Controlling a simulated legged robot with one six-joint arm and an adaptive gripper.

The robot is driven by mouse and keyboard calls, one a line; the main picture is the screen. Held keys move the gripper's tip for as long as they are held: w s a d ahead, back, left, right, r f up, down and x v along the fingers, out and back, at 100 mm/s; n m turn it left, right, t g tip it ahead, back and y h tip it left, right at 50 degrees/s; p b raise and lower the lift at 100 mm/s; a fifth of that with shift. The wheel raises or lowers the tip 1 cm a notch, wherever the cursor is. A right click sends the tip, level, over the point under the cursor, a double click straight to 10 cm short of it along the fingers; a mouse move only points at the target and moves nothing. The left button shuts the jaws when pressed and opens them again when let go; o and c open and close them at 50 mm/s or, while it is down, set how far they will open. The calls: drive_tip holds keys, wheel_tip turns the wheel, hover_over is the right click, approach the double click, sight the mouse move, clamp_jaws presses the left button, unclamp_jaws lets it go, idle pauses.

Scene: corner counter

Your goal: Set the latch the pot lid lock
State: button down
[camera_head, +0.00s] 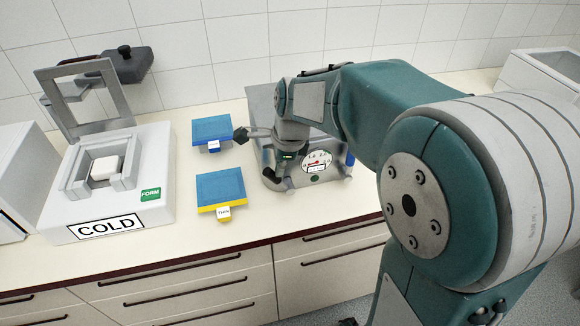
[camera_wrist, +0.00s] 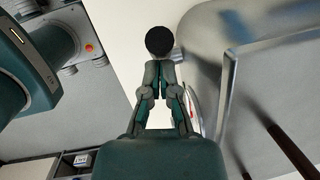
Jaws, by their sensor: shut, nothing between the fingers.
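The metal pot (camera_head: 262,100) stands on the counter with a round gauge (camera_head: 318,160) on its front; in the wrist view its grey side (camera_wrist: 205,45) fills the right. My gripper (camera_head: 277,167) points down at the pot's front left. In the wrist view my gripper (camera_wrist: 160,66) is shut and empty, with a round black knob (camera_wrist: 159,40) at its fingertips. I cannot tell whether they touch. A lever with a dark end (camera_head: 241,135) sticks out left of the pot. My arm hides much of the pot's top, and I cannot make out the latch's position.
A white press-like box marked COLD (camera_head: 150,205) stands at the left with its frame lid raised. A blue pad (camera_head: 212,130) and a blue-and-yellow pad (camera_head: 220,186) lie between it and the pot. A blue pen-like part (camera_head: 350,160) is at the pot's right. The front counter strip is clear.

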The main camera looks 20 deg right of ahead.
drive_tip(key=a+h, duration=0.1)
drive_tip(key=a+f+h, duration=0.1)
drive_tip(key=h, duration=0.1)
drive_tip(key=shift+a, duration=0.1)
drive_tip(key=a+f+h, duration=0.2)
drive_tip(key=h, duration=0.1)
drive_tip(key=shift+a, duration=0.25)
drive_tip(key=shift+s+f+n, duration=0.1)
drive_tip(key=shift+f+n, duration=0.1)
drive_tip(key=shift+n, duration=0.1)
